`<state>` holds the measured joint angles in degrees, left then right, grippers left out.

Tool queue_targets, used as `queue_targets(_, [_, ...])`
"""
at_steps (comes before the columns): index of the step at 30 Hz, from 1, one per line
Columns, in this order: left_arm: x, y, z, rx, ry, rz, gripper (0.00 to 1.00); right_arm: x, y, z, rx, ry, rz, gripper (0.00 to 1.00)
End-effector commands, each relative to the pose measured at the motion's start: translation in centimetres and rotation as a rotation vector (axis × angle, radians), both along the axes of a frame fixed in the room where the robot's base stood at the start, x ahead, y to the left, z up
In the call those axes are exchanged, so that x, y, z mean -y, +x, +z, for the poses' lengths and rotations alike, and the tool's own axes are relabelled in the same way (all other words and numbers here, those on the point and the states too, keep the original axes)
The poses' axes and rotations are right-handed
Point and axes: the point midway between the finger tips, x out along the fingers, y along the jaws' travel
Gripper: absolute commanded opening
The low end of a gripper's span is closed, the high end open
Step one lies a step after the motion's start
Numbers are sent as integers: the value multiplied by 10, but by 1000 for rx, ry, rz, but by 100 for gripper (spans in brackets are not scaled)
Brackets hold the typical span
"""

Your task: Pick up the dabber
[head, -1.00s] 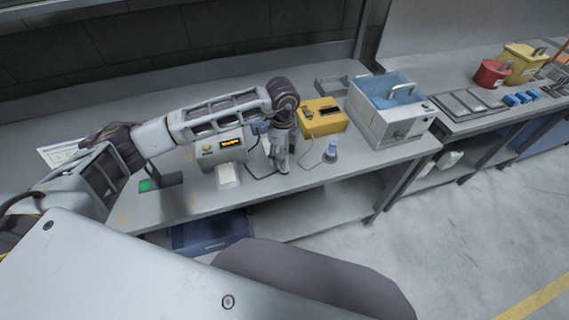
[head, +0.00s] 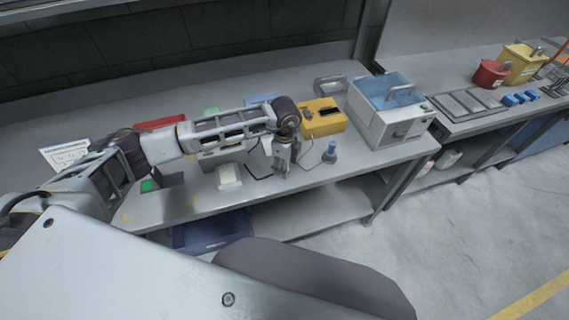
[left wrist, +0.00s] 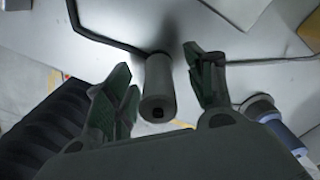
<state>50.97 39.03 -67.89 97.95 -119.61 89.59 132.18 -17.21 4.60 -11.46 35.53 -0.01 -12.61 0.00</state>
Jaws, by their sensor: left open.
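My left gripper (left wrist: 158,66) is open, with one green-padded finger on either side of the cylinder and gaps between. In the head view my left gripper (head: 282,168) points down over the bench's front part and hides the cylinder. A blue bottle-like thing with a round base (head: 330,152) stands to its right; it also shows in the left wrist view (left wrist: 262,108). My right gripper is not in view.
The grey bench (head: 170,203) holds a yellow box (head: 322,124), a blue-filled bath (head: 372,125) and a small white block (head: 229,176). A dark cable (left wrist: 97,32) lies near the cylinder. A dark blue tray (head: 205,236) sits on the lower shelf.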

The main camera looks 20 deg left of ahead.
Motion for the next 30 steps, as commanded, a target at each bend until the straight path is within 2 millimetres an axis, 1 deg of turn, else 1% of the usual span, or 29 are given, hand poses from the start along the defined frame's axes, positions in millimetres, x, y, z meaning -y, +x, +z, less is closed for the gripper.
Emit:
queue_targets(3, [0,0,-9,0,1,0,54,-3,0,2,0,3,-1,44])
queue_targets(6, [0,0,-12,1,1,0,54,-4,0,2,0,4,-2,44])
queue_targets(19, [0,0,-13,0,1,0,54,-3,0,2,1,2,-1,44])
queue_targets(20, [-1,0,-13,0,1,0,52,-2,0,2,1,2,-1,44])
queue_targets(30, [-1,0,-12,0,1,0,8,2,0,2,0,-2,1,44])
